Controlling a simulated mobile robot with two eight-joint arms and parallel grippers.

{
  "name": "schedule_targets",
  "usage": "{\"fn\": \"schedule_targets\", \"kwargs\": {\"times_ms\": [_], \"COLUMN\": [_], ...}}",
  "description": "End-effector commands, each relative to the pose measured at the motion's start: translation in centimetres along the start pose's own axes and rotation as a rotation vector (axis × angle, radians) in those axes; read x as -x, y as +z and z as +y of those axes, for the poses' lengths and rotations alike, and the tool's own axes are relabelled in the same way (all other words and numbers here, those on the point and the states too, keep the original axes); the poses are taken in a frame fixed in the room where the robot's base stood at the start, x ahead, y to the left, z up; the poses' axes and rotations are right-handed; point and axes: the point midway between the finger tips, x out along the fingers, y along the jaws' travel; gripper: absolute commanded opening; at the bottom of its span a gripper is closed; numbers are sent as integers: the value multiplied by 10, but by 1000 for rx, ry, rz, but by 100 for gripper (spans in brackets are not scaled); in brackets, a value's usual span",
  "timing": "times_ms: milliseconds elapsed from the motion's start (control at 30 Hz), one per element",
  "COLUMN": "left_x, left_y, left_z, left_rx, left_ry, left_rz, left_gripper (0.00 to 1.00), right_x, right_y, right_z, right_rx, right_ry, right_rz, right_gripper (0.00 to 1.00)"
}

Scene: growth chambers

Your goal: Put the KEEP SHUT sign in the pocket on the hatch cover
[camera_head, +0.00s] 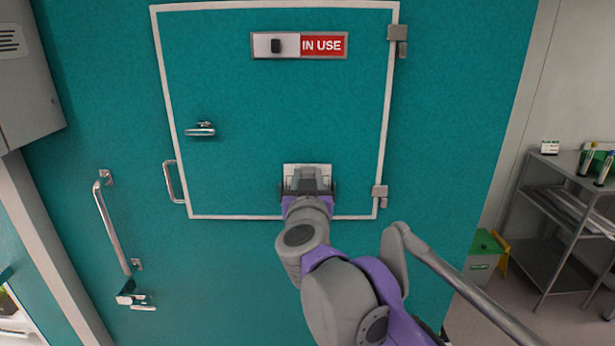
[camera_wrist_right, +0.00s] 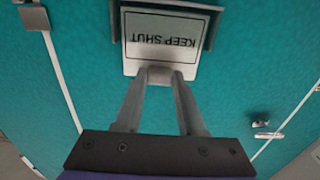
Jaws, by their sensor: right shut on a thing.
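The KEEP SHUT sign (camera_head: 307,168) is a white plate near the bottom of the teal hatch cover (camera_head: 285,110). In the right wrist view the sign (camera_wrist_right: 165,42) reads upside down. My right gripper (camera_head: 307,184) is shut on the sign's top edge; its fingers (camera_wrist_right: 158,76) show in the right wrist view. The grey pocket (camera_wrist_right: 213,28) has a rail on each side of the sign, and the sign's lower part lies between them. In the head view my gripper hides most of the pocket. My left gripper is not in view.
The hatch cover has an IN USE slider (camera_head: 300,45), a latch handle (camera_head: 200,129), a pull handle (camera_head: 174,182) and hinges (camera_head: 397,40) at right. A door handle (camera_head: 112,222) is at lower left.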

Motion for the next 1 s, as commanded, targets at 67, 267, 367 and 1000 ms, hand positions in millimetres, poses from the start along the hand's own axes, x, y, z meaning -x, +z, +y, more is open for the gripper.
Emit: {"fn": "schedule_targets", "kwargs": {"times_ms": [67, 267, 367, 1000], "left_x": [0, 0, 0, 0], "left_y": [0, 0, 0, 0], "left_z": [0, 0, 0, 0], "left_rx": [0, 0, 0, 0], "left_ry": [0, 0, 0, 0], "left_rz": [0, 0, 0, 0], "left_gripper": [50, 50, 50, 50], "right_x": [0, 0, 0, 2], "right_y": [0, 0, 0, 0], "right_z": [0, 0, 0, 0], "right_rx": [0, 0, 0, 0], "right_ry": [0, 0, 0, 0], "right_rz": [0, 0, 0, 0], "right_gripper": [0, 0, 55, 74]}}
